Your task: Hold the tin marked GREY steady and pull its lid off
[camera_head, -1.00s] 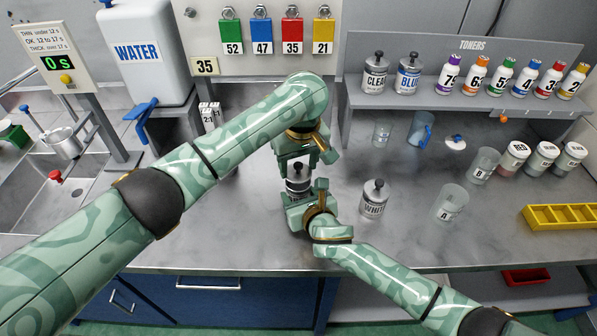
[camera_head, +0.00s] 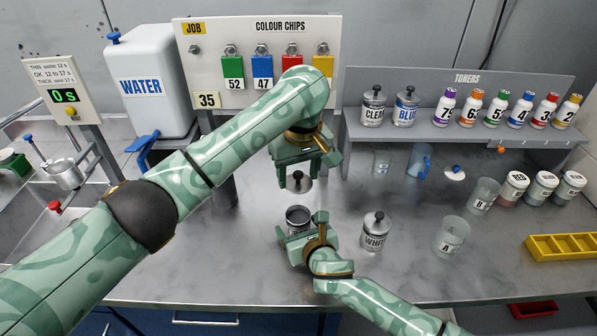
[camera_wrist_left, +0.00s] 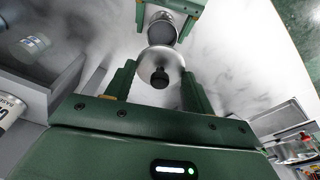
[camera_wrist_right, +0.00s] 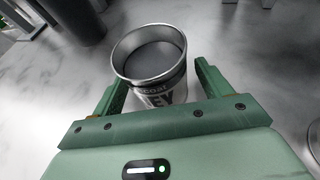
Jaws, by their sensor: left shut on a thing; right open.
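The GREY tin (camera_head: 295,216) stands upright on the bench with its mouth open. In the right wrist view (camera_wrist_right: 148,58) its inside shows dark grey, and the end of its label reads "EY". My left gripper (camera_head: 299,176) is shut on the tin's lid (camera_wrist_left: 165,58), a silver disc with a black knob, and holds it above the tin, apart from the rim. My right gripper (camera_head: 302,230) is open, low at the tin's near side, with its fingers on either side of it. Whether the fingers touch the tin I cannot tell.
The WHITE tin (camera_head: 375,232), lid on, stands close to the right. Clear cups (camera_head: 450,236) and lidded jars (camera_head: 541,187) stand farther right. CLEAR (camera_head: 373,106) and BLUE (camera_head: 405,107) tins stand on the toner shelf (camera_head: 455,130). The bench front (camera_head: 200,265) is free.

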